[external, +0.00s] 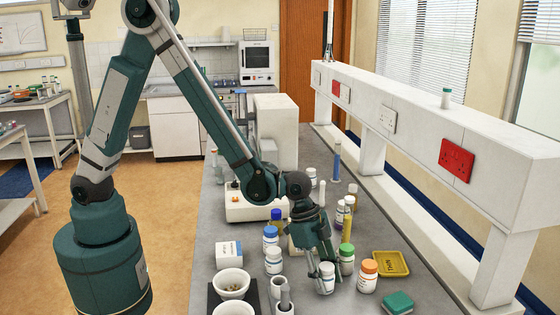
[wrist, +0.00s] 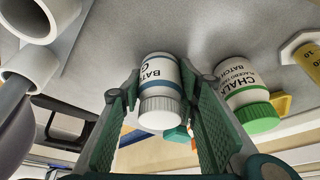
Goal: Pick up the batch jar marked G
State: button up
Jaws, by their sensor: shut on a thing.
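The batch jar marked G (wrist: 161,72) is a white jar with a white ribbed cap and a dark band. In the wrist view it sits between the two green finger pads of my gripper (wrist: 161,88), its "BATCH" and "G" lettering partly visible. In the external view the jar (external: 326,279) is at the front of the grey bench, with my gripper (external: 323,266) shut around it. Whether its base touches the bench is not clear. A green-capped jar marked CHALK (wrist: 240,95) stands close beside it, apart from the fingers; it also shows in the external view (external: 346,262).
An orange-capped jar (external: 368,278) and a yellow tray (external: 391,264) are to the right, with a green block (external: 398,302) nearer. A white-capped jar (external: 274,262), a blue-capped jar (external: 270,238) and a white bowl (external: 232,281) are to the left.

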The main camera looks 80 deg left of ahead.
jog(key=shift+r, duration=0.2)
jog(key=shift+r, duration=4.85)
